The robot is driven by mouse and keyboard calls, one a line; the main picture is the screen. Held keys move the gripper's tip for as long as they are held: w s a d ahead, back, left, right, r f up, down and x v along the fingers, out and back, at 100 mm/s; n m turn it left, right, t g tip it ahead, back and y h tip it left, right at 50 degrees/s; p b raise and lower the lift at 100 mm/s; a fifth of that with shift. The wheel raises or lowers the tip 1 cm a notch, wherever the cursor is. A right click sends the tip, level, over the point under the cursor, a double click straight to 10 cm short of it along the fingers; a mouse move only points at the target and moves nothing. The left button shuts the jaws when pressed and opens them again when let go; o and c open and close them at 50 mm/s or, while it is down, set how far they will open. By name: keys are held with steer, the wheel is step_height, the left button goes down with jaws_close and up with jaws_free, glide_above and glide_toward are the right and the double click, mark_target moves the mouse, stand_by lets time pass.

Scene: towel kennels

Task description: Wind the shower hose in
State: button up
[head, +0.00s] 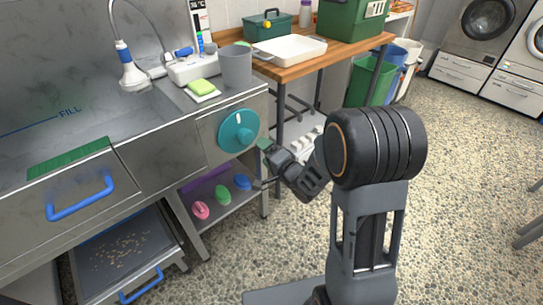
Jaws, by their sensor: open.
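My gripper (262,167) is open and empty, just right of and a little below the wheel. It appears apart from the wheel.
A grey cup (236,66) and a yellow-green sponge (201,86) stand on the ledge above the wheel. A wooden table (310,65) with a white tray (290,49) is behind. A lower shelf (225,210) holds coloured brushes. A drawer (165,250) stands open at lower left. Speckled floor is free at right.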

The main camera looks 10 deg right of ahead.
steer(key=shift+v, duration=1.5)
steer(key=s+d+r+n+g+h+p, duration=0.1)
steer(key=d+r+n+g+h+p, duration=0.2)
steer(key=r+p, duration=0.4)
steer(key=s+d+r+n+g+h+p, duration=0.1)
steer(key=s+d+r+h+p, duration=0.15)
steer(key=r+h+p, duration=0.45)
steer(key=s+r+n+g+y+p, duration=0.1)
steer(key=s+r+n+g+p, duration=0.4)
steer(key=s+r, duration=0.8)
steer(key=s+g+p, duration=0.1)
steer(key=g+p, duration=0.1)
steer(key=p, duration=0.1)
steer(key=shift+s+a+r+n+g+y, duration=0.2)
steer(key=shift+s+a+n+g+y, duration=0.1)
steer(key=shift+n+y, duration=0.1)
